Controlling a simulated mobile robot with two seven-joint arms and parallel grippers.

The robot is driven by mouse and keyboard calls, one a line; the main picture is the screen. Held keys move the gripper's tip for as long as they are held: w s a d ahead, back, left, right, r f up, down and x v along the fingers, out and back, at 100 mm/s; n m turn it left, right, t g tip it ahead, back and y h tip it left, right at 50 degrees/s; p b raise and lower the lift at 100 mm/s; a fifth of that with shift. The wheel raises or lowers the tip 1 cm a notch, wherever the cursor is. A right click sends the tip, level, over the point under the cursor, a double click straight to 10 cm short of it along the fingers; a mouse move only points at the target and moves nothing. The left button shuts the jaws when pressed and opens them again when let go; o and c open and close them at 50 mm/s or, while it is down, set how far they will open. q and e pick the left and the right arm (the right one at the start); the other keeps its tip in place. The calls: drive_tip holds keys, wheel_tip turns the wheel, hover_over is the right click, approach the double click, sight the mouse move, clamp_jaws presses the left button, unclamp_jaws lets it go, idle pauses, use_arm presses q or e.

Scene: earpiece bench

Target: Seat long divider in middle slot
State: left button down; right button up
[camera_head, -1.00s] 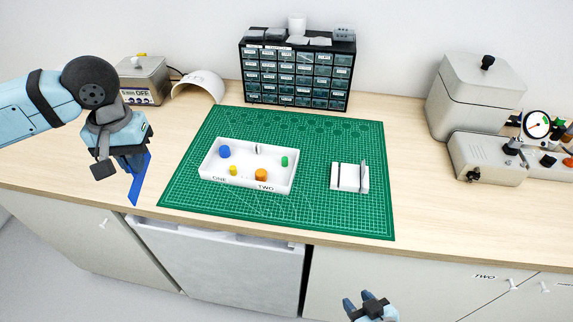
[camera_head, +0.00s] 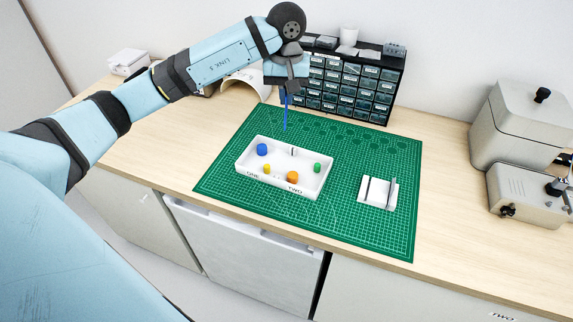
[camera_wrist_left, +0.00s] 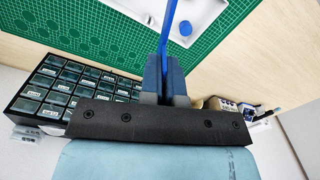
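My left gripper (camera_head: 286,90) is shut on a thin bright blue divider (camera_head: 285,118), which hangs down above the back edge of the mat. The left wrist view shows the divider (camera_wrist_left: 168,28) nearly edge-on between the fingers (camera_wrist_left: 164,82). The white tray (camera_head: 243,161), marked ONE and TWO, lies in front of the gripper, apart from the divider. A small upright piece or notch (camera_head: 292,152) shows at its back wall, too small to tell which. The tray holds a blue cylinder (camera_head: 262,150), a yellow peg (camera_head: 267,168), an orange cylinder (camera_head: 292,177) and a green peg (camera_head: 317,167).
A white slotted block (camera_head: 370,200) with an upright plate stands on the green mat (camera_head: 340,225). A dark drawer cabinet (camera_head: 350,90) stands close behind the gripper. A grey machine (camera_head: 520,125) stands at right.

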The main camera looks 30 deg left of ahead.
use_arm(q)
drive_tip(key=f, duration=0.5)
drive_tip(key=f+p, duration=0.1)
drive_tip(key=f, duration=0.4)
drive_tip(key=f+p, duration=0.1)
drive_tip(key=f, duration=0.4)
drive_tip(key=shift+a+f, duration=0.35)
drive_tip(key=shift+a, duration=0.05)
wheel_tip(320, 180, down, 4)
drive_tip(key=shift+p, duration=0.6)
drive_tip(key=shift+f, duration=0.15)
drive_tip(key=shift+f, duration=0.1)
drive_tip(key=shift+f+b, duration=0.15)
drive_tip(key=shift+b, duration=0.2)
drive_tip(key=c, duration=1.3)
unclamp_jaws()
drive_tip(key=shift+c, duration=0.2)
